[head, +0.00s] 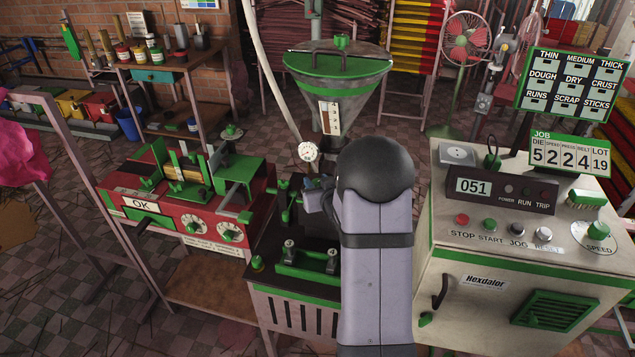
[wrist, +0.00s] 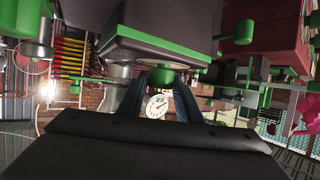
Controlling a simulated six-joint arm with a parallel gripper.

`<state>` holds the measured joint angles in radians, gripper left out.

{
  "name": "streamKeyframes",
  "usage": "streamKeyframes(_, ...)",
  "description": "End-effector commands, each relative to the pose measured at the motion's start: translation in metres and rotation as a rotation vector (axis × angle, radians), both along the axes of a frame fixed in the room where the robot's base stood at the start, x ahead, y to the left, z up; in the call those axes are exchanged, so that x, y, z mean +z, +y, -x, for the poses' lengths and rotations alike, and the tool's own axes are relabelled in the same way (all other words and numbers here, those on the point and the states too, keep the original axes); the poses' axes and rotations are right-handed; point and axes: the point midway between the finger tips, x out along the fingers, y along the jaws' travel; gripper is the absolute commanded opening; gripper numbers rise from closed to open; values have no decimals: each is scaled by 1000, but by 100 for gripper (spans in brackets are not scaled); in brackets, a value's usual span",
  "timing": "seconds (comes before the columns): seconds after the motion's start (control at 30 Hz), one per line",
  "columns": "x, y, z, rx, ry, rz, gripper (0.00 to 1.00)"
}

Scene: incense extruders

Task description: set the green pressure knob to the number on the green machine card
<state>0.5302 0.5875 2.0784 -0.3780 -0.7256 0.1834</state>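The green-topped JOB card (head: 570,150) stands on the cream console at right; its digits look like 5, 2, 2, 4 and 19, and the third, under a label like PRESS, reads 2. My gripper (head: 318,197) is partly hidden by my arm at the middle machine. In the wrist view, my gripper (wrist: 160,85) has one finger on each side of a round green knob (wrist: 161,78) under a dark block. The fingertips are close to the knob; I cannot tell whether they touch it. In the head view the knob is hidden behind my arm.
A white dial gauge (head: 308,152) stands just behind the gripper, below the hopper (head: 335,75); it also shows beyond the fingers in the wrist view (wrist: 158,106). A red machine (head: 185,215) with two white dials is at left. The cream console (head: 470,300) closes off the right.

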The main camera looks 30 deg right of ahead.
Motion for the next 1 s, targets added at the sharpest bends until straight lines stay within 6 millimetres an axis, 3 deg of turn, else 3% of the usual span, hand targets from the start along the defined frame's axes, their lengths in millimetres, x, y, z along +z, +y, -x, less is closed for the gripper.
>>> streamKeyframes(0.03, 0, 0, 0, 0, 0, 0, 19)
streamKeyframes(0.1, 0, 0, 0, 0, 0, 0, 4)
streamKeyframes(1.0, 1, 0, 0, 136, -2, 0, 4)
